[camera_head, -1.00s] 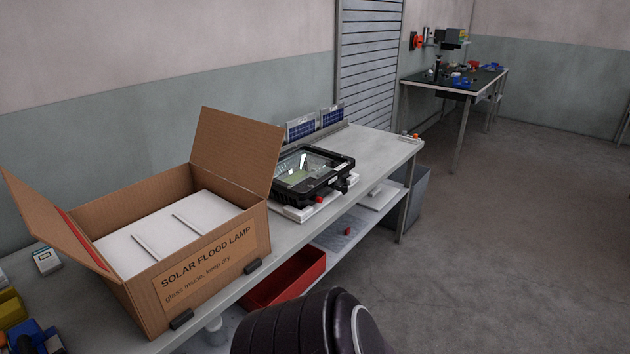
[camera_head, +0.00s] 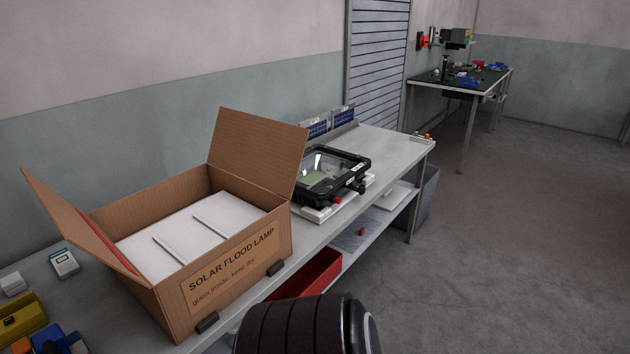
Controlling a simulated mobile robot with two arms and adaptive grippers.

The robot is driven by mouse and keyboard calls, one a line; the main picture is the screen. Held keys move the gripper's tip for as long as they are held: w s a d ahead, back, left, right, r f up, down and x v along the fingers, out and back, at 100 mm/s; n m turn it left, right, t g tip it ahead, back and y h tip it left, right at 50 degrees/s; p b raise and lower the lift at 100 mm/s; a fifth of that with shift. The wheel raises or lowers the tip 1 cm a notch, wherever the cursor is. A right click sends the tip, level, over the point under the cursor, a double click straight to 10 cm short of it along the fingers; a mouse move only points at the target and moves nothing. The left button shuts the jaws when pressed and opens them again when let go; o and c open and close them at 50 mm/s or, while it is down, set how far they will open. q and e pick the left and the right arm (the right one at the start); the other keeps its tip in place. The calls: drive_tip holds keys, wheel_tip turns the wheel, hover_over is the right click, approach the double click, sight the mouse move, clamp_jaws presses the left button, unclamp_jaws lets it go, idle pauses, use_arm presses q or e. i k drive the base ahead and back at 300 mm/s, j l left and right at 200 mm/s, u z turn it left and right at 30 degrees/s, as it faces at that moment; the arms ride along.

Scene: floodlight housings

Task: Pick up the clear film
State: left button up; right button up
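A thin, greyish sheet (camera_head: 349,242) that looks like the clear film lies on the lower shelf under the bench. It is small and faint here, so I cannot be sure what it is. A black floodlight housing (camera_head: 360,166) with a glass front lies on white foam pads (camera_head: 318,213) on the bench top. I cannot tell whether any film covers its glass. Neither of my grippers is in view. Only a black, ribbed part of my own arm shows at the bottom middle.
An open cardboard box (camera_head: 181,290) with white foam inside stands on the bench (camera_head: 403,152), left of the housing. A red bin (camera_head: 322,272) is below the bench edge. Small solar panels (camera_head: 343,113) stand behind the housing. The floor at right is clear.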

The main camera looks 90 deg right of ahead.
sight(352, 238)
drive_tip(key=i+z, duration=0.1)
drive_tip(key=z, duration=0.6)
drive_tip(key=i+j+z, duration=0.1)
drive_tip(key=z, duration=0.2)
drive_tip(key=i, duration=0.05)
